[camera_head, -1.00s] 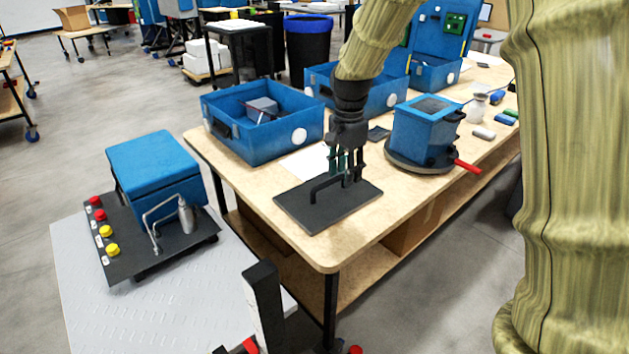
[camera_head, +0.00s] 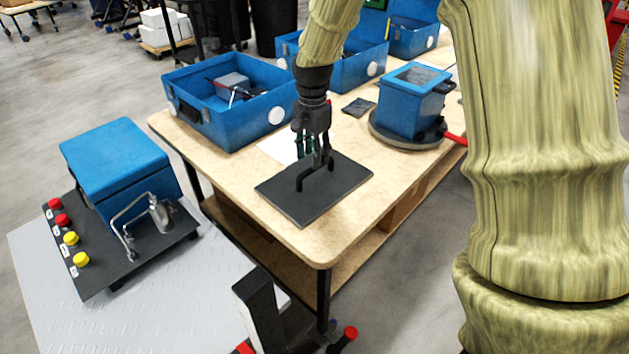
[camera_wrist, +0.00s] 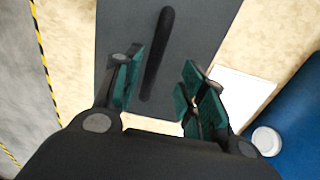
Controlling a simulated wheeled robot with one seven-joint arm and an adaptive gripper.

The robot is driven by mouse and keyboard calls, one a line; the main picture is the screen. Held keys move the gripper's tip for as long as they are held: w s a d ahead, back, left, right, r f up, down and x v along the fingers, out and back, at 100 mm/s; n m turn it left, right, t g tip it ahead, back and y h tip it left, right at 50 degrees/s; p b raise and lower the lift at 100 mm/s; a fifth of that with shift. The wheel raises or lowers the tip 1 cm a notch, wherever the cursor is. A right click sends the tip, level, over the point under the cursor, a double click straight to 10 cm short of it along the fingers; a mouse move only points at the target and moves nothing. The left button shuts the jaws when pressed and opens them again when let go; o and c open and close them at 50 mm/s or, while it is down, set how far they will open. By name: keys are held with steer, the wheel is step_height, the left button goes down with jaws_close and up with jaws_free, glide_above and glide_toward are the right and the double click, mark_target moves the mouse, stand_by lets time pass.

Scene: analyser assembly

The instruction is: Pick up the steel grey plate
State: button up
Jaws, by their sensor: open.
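The steel grey plate (camera_head: 333,194) lies flat on the wooden table, near its front corner, with a dark bar handle (camera_head: 316,174) standing up from its middle. In the wrist view the plate (camera_wrist: 205,48) runs up the picture and its handle (camera_wrist: 158,50) lies lengthwise. My gripper (camera_head: 311,158) is over the plate at the handle's far end, pointing down. In the wrist view my gripper (camera_wrist: 158,92) is open, with green finger pads apart and the near end of the handle between them, closer to the left pad. Contact cannot be told.
An open blue case (camera_head: 225,125) stands behind the plate. A white sheet (camera_head: 278,147) lies beside it. A blue box on a round base (camera_head: 405,108) stands to the right. A blue-lidded unit (camera_head: 115,165) is on the floor platform at left.

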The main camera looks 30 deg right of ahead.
mark_target(316, 174)
steer(key=shift+s+f, duration=0.15)
steer(key=shift+s, duration=0.2)
steer(key=f, duration=0.4)
steer(key=shift+d+f, duration=0.25)
jaws_close()
steer(key=shift+r, duration=0.1)
